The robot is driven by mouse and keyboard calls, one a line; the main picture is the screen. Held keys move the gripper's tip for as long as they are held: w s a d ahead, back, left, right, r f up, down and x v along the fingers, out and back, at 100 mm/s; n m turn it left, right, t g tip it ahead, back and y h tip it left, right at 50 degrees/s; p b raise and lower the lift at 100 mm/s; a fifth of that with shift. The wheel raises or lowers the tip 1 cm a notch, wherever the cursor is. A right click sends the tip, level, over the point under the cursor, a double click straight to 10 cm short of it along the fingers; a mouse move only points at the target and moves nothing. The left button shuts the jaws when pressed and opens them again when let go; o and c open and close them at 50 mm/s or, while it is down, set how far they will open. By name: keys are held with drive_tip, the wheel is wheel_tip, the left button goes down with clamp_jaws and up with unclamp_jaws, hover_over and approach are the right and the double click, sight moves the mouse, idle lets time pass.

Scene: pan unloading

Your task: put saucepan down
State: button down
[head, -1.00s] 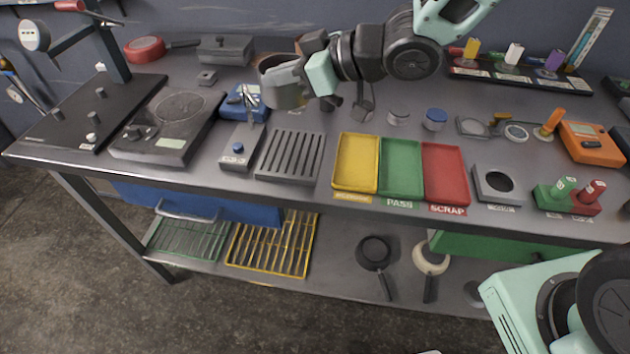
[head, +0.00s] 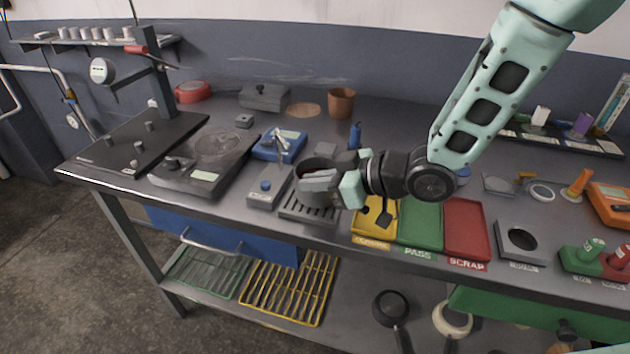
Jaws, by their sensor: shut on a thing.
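The dark grey saucepan (head: 319,198) is in the head view, upright over the slotted grey rack (head: 302,212) on the bench. My gripper (head: 329,183) is shut on it at its right side and covers part of its wall. The pan's dark handle (head: 386,216) shows past my wrist, above the yellow tray. Something reddish shows inside the pan, too small to name. I cannot tell whether the pan's base touches the rack; the pan and my gripper hide most of the rack's far part.
A grey device with a blue knob (head: 265,187) stands close on the left, with a blue unit (head: 279,146) behind. A hotplate (head: 205,165) is further left. Yellow (head: 366,236), green (head: 419,227) and red (head: 466,226) trays lie to the right. A brown pot (head: 341,102) stands behind.

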drive_tip(key=shift+f, duration=0.15)
drive_tip(key=c, duration=1.6)
unclamp_jaws()
drive_tip(key=shift+o, duration=0.2)
